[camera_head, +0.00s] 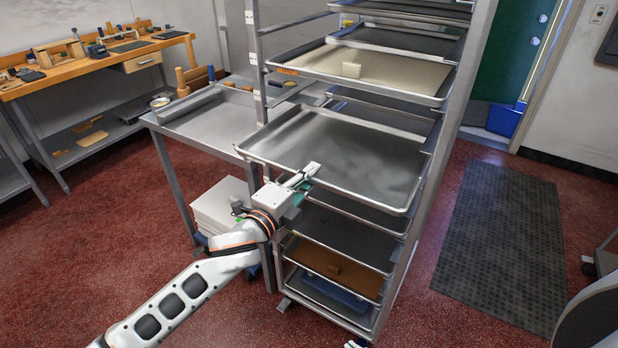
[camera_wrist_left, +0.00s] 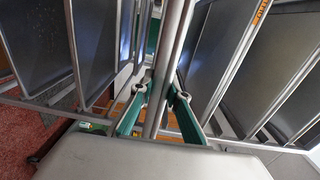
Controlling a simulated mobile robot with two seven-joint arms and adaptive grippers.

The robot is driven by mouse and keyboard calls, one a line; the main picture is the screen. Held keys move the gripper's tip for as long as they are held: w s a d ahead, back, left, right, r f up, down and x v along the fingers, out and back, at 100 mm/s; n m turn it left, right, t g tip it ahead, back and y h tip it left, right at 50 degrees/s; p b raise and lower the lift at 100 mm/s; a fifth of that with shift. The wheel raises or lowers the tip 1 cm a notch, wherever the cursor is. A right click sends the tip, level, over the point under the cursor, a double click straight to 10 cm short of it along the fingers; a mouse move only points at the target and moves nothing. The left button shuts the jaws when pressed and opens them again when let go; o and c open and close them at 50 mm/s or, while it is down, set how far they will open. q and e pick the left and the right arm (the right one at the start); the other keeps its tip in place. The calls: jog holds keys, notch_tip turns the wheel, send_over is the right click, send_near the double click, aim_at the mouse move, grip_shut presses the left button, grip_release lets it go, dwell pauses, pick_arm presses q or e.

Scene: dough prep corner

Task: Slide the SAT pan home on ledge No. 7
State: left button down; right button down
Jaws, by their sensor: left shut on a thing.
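An empty grey metal pan (camera_head: 345,150) lies about level at mid height in the tall rack (camera_head: 425,185). Its front left corner juts out past the rack's left post. My left gripper (camera_head: 305,175) is shut on the pan's front rim, near the middle. In the left wrist view my green-padded fingers (camera_wrist_left: 160,95) close on either side of the rim (camera_wrist_left: 158,110). I cannot read a SAT tag on this pan or a ledge number beside it. A small white piece at the head view's bottom edge may be my right gripper (camera_head: 354,344).
A pan with a pale sheet and an orange tag (camera_head: 287,71) sits above. More pans sit below, one with a brown sheet (camera_head: 335,262). A steel side table (camera_head: 215,122) stands close left. A dark mat (camera_head: 500,250) lies on open floor at right.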

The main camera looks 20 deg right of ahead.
pick_arm(q)
jog(key=shift+w+d+f+b, duration=0.1)
jog(key=shift+f+b, duration=0.6)
jog(key=shift+f, duration=0.1)
dwell(0.5)
jog(key=shift+w, duration=0.15)
